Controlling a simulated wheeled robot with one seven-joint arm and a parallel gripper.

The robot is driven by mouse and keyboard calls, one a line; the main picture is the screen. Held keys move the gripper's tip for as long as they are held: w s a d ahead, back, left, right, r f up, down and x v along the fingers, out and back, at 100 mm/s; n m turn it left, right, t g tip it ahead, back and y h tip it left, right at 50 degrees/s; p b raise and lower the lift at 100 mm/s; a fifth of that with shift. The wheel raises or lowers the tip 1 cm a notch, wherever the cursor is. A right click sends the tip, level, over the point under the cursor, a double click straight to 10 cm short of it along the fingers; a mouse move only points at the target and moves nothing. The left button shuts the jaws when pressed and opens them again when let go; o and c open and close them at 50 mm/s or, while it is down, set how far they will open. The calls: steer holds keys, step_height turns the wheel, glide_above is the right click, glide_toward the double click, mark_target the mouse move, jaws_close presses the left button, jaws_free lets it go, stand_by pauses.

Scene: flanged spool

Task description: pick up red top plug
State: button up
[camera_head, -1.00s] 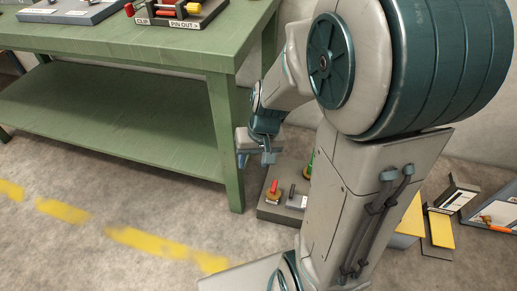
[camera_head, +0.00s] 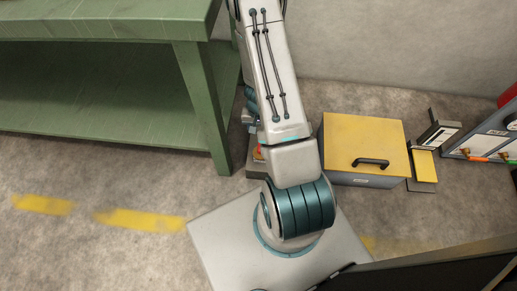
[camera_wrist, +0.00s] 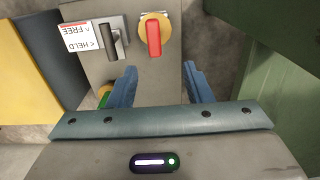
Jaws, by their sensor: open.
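The red top plug (camera_wrist: 153,38) stands in a round orange-yellow flange on a grey board (camera_wrist: 82,76) in the wrist view. My gripper (camera_wrist: 160,70) is open, its two blue fingers apart and nothing between them. The plug lies just beyond the fingertips, roughly in line with the gap between them. In the head view my arm covers most of the board (camera_head: 252,172) and the gripper; only a small orange-red patch shows beside the arm.
A dark lever (camera_wrist: 110,44) and a HELD/FREE label (camera_wrist: 78,40) sit left of the plug. A green part (camera_wrist: 103,92) is near the left finger. The green bench (camera_head: 205,110) stands close by. A yellow-lidded box (camera_head: 350,140) is to the right.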

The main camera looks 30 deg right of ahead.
step_height(320, 180, down, 9)
steer(key=b, duration=0.3)
steer(key=shift+s+r+b, duration=0.1)
steer(key=shift+b, duration=0.3)
steer(key=f+b, duration=0.2)
steer(key=f, duration=0.1)
steer(key=f+b, duration=0.1)
steer(key=f, duration=0.1)
steer(key=shift+s+d+f, duration=0.1)
steer(key=shift+s+d, duration=0.1)
steer(key=shift+s, duration=0.2)
jaws_close()
